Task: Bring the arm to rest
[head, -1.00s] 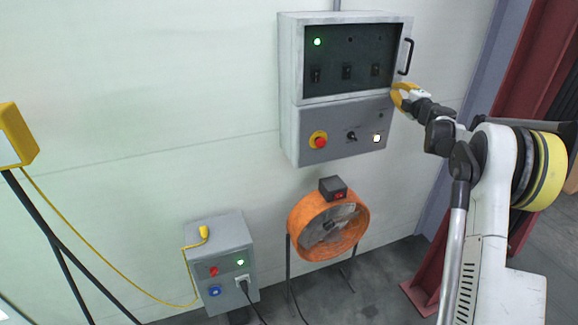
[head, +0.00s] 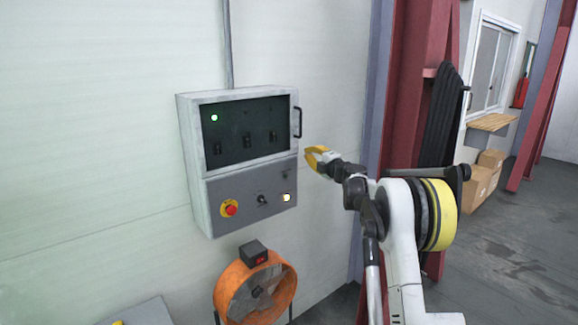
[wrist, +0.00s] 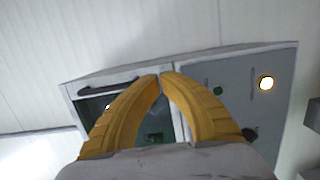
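My gripper (head: 309,157) has yellow fingers and shows just right of the wall control box (head: 187,150) in the head view, with a small gap in the picture. In the wrist view the two fingertips (wrist: 162,76) meet almost tip to tip, with nothing visible held between them. My arm is raised and bent, reaching left from the right side of the head view. Beyond the fingers, the wrist view shows the control box (wrist: 240,85) tilted, partly hidden by them.
The control box has a windowed upper door with a black handle (head: 298,122), a red stop button (head: 231,210) and a lit white button (head: 286,198). An orange fan (head: 225,292) stands below. A red steel column (head: 412,90) rises behind my arm. Open floor (head: 500,245) lies right.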

